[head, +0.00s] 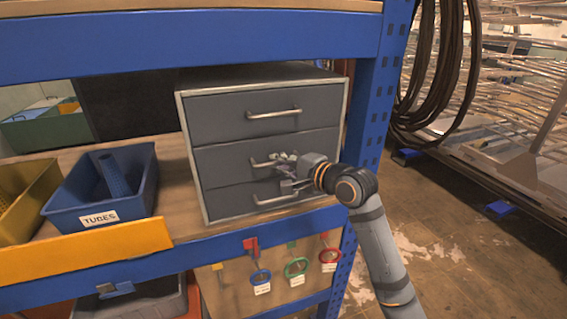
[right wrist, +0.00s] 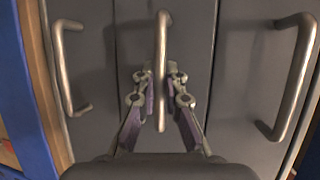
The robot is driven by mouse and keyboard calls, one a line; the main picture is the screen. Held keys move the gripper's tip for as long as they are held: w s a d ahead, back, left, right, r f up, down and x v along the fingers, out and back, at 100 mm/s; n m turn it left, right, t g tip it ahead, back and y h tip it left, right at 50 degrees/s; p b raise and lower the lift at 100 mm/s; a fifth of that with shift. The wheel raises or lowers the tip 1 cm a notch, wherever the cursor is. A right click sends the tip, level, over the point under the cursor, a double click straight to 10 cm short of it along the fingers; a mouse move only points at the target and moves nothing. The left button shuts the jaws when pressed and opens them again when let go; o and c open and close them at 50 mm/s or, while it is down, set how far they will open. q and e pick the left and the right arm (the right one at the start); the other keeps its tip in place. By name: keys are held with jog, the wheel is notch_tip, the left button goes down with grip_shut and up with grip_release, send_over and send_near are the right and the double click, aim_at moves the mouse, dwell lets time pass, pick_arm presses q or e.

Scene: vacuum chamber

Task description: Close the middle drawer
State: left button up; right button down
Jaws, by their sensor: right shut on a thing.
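The grey cabinet (head: 184,150) stands on the shelf with three stacked drawers. The middle drawer (head: 222,166) looks about level with the top drawer (head: 225,117) and the bottom drawer (head: 225,202); a small gap cannot be told. My right gripper (head: 282,170) is at the middle drawer's handle (head: 256,163) and hides part of it. In the right wrist view the fingers of my right gripper (right wrist: 160,85) lie on both sides of the upright-looking middle handle (right wrist: 162,35), shut on it. My left gripper is out of view.
A blue bin (head: 75,205) labelled TUBES and a yellow bin (head: 22,215) stand left of the cabinet. A blue rack post (head: 372,110) rises close by on the right. Coloured tools (head: 295,266) hang below the shelf.

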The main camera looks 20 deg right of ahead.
jog(key=shift+w+r, duration=0.15)
jog(key=shift+w, duration=0.15)
jog(key=c, duration=1.7)
grip_release()
jog(key=shift+c, duration=0.2)
jog(key=shift+o, duration=0.3)
jog(key=shift+w, duration=0.15)
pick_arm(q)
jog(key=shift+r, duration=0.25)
pick_arm(e)
jog(key=shift+d, duration=0.1)
jog(key=v, duration=0.7)
jog(key=shift+s, duration=0.2)
